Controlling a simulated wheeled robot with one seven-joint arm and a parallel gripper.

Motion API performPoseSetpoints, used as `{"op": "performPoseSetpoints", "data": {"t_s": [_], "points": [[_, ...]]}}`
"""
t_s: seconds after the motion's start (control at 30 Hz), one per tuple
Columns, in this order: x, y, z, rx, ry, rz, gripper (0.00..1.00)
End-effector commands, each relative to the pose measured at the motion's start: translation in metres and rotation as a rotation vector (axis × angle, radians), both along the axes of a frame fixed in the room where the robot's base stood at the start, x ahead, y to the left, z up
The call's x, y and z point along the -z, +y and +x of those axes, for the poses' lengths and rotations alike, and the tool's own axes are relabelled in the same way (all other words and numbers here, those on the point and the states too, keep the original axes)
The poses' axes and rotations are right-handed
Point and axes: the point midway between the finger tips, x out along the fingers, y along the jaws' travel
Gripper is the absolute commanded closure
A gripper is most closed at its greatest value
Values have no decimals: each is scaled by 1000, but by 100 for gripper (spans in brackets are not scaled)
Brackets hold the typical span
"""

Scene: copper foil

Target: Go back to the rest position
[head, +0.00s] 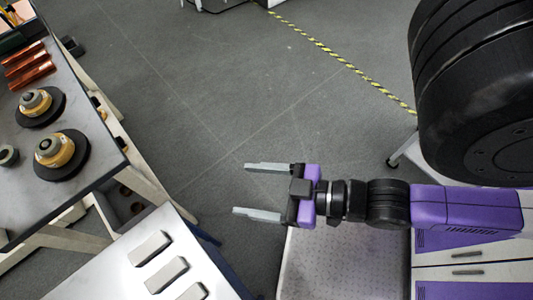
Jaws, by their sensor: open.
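My gripper (256,190) is in the middle of the head view, above the grey floor. Its two pale grey fingers point left and are spread apart, with nothing between them. My purple and black arm extends from it to the right edge of the picture. The gripper is clear of the tables on the left.
A grey table (101,178) at left bears copper rolls (30,68) and black-based round pieces (62,153). A white table (110,273) at lower left holds pale blocks (167,275). Yellow-black tape (340,61) crosses the floor. The upper middle floor is free.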

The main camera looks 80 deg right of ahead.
Motion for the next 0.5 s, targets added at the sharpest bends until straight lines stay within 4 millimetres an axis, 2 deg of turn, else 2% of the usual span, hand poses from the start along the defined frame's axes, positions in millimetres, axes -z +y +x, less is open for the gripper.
{"op": "performPoseSetpoints", "data": {"t_s": [0.03,0.17,0.5], "points": [[-5,0,-12,3,4,2,27],[-16,0,-26,8,-3,5,27],[-20,0,-30,9,-7,6,27]]}}
